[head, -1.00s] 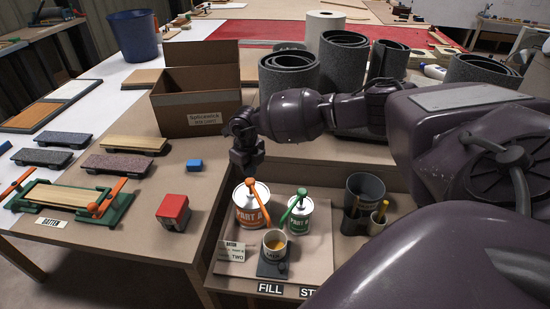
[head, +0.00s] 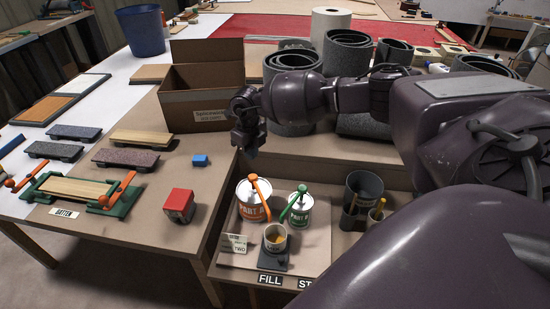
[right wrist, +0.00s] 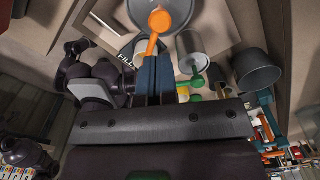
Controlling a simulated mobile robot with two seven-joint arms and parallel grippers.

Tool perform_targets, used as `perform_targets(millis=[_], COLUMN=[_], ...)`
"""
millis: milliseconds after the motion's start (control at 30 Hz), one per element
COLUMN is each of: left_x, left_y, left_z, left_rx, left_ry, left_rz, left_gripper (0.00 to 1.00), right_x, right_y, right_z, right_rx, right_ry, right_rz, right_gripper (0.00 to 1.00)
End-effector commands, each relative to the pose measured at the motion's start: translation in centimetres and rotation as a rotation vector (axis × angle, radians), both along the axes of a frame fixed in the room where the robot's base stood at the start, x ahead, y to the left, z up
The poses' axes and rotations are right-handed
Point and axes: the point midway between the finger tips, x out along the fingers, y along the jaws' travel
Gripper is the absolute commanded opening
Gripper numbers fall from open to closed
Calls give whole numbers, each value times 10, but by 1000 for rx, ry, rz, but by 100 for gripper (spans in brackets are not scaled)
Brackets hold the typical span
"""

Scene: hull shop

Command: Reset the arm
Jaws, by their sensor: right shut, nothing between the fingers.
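My right gripper (head: 248,146) hangs at the end of my right arm, which comes in from the right in the head view. It is above the back of the low tray, behind the Part A can (head: 252,203), with nothing in it. In the right wrist view its dark blue fingers (right wrist: 153,80) are together, pointing at the can with the orange pump. My left gripper is not in the head view.
The Part B can (head: 301,210) and a cup (head: 275,237) stand on the tray. A cardboard box (head: 195,103) is just behind and left of my gripper. Grey rolls (head: 293,70) stand behind my arm.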

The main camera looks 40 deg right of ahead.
Motion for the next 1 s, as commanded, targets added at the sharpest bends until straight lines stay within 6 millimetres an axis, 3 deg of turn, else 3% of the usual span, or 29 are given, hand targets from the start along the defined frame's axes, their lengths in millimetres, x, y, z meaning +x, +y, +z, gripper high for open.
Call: perform_targets(millis=[333,467,567,767,900,1000], left_x=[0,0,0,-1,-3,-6], left_y=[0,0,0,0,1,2], left_z=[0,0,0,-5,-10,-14], left_rx=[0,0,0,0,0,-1], left_ry=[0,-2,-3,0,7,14], left_rz=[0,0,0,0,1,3], left_gripper=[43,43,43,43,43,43], right_x=[1,11,21,47,45,37], right_y=[0,11,40,139,207,238], right_z=[0,1,7,66,101,118], right_rx=[2,63,212,664,1027,1266], right_ry=[-5,-68,-144,-346,-422,-437], right_rz=[9,29,37,-1,-130,-294], right_gripper=[0,0,0,0,0,0])
